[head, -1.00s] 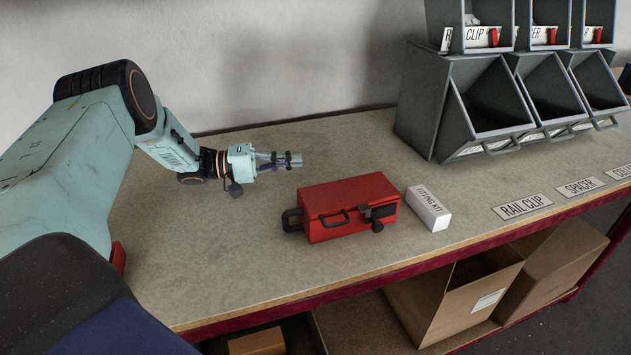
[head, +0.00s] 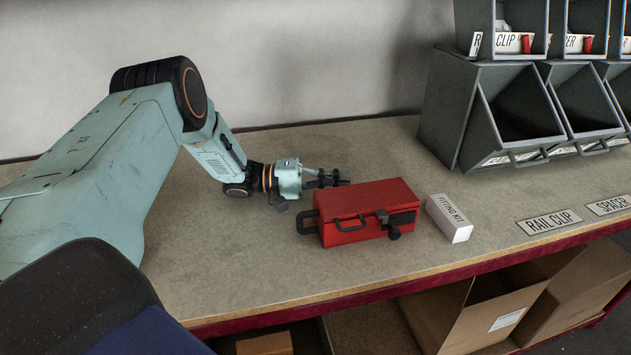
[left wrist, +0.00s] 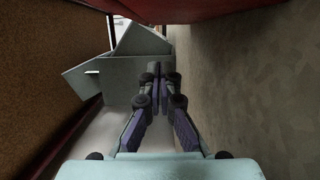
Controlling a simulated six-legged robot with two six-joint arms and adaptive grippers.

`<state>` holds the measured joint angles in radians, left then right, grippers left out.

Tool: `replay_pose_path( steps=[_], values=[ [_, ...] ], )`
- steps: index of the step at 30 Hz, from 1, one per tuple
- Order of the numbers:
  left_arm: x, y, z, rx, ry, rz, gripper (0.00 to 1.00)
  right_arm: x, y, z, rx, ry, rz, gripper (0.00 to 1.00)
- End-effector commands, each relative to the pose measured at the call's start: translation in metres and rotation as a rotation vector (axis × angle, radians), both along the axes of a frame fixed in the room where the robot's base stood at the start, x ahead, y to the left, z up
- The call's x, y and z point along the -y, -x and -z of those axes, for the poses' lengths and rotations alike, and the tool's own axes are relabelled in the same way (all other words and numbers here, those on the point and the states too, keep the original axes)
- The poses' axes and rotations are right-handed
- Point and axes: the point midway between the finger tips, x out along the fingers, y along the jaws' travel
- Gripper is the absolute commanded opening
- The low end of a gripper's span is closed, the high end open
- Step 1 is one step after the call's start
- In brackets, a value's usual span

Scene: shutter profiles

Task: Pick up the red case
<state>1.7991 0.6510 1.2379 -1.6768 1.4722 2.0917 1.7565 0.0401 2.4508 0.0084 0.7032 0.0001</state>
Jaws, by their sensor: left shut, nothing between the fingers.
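The red case (head: 368,212) stands closed on the bench, with a dark handle on its front, a dark handle at its left end and dark hardware near its front right. My left gripper (head: 335,178) is shut and empty, just behind the case's back left part. I cannot tell whether it touches the case. In the left wrist view, its fingers (left wrist: 158,88) are together, and a dark red surface, likely the case (left wrist: 210,8), crosses the top. My right gripper is not in view.
A white FITTING KIT box (head: 449,218) stands close to the case's right. Grey bins (head: 455,115) stand at the back right. Labels such as RAIL CLIP (head: 548,221) lie along the front. Open cardboard boxes (head: 440,318) are below. The bench (head: 240,270) is clear at front left.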

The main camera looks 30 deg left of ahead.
Motion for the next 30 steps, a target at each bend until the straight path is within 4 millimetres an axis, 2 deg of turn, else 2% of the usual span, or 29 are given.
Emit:
replay_pose_path(
  steps=[3, 9, 24, 30],
  values=[
    [0.01, 0.012, -0.001, -0.004, 0.006, -0.002, 0.0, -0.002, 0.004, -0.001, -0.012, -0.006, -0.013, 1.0],
    [0.022, 0.023, 0.0, -0.002, 0.004, -0.003, 0.0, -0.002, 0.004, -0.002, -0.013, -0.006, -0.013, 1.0],
    [0.027, 0.027, 0.0, -0.002, 0.003, -0.002, 0.0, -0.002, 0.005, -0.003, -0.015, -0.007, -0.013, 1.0],
    [0.041, 0.039, -0.002, -0.007, 0.004, 0.001, 0.0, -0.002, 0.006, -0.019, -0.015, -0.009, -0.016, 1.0]
  ],
)
